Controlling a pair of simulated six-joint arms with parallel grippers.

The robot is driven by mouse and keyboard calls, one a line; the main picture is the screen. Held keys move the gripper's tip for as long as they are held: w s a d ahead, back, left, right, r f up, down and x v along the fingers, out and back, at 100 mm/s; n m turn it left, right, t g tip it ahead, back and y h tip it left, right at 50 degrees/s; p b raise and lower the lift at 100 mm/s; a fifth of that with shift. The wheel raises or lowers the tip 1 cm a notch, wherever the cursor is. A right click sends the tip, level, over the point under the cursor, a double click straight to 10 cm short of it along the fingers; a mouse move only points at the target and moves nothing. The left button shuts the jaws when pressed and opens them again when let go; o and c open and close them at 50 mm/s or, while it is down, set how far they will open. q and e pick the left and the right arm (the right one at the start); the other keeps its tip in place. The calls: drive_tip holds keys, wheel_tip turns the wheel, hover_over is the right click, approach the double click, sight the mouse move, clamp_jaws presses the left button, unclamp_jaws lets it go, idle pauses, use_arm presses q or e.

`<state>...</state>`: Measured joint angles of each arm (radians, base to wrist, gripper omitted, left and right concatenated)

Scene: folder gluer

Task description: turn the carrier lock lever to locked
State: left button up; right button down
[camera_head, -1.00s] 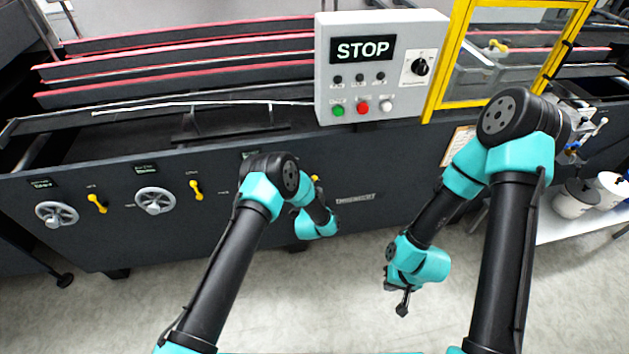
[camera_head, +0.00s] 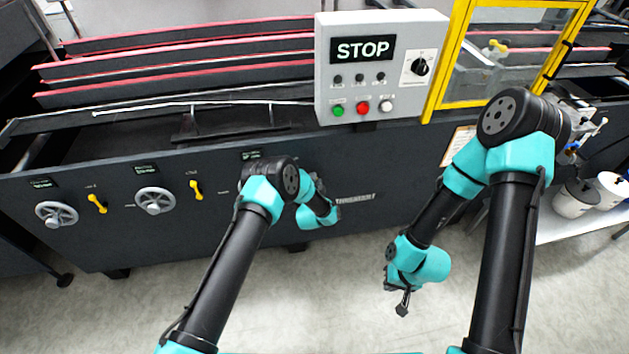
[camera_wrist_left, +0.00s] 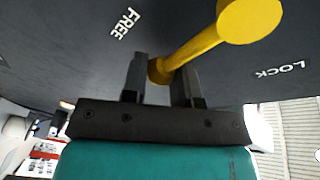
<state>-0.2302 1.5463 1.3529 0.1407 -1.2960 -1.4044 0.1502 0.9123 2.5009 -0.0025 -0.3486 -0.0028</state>
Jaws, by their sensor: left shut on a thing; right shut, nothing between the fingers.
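In the left wrist view a yellow lever (camera_wrist_left: 200,42) runs from its round hub at the upper right down to its tip between the fingers of my left gripper (camera_wrist_left: 161,68). The gripper is shut on the lever's end. A white FREE label (camera_wrist_left: 125,23) lies to the left of the lever and a LOCK label (camera_wrist_left: 283,70) to the right; the lever's end is between them. In the head view my left arm hides this lever and the gripper's fingers. My right gripper (camera_head: 403,303) is shut and empty, in front of the machine above the floor.
The dark machine panel carries two other yellow levers (camera_head: 97,203) (camera_head: 196,190) and two handwheels (camera_head: 56,214) (camera_head: 154,201) to the left. A grey control box (camera_head: 382,65) with a STOP sign stands above. Buckets (camera_head: 574,199) stand at the right.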

use_arm(q)
clamp_jaws()
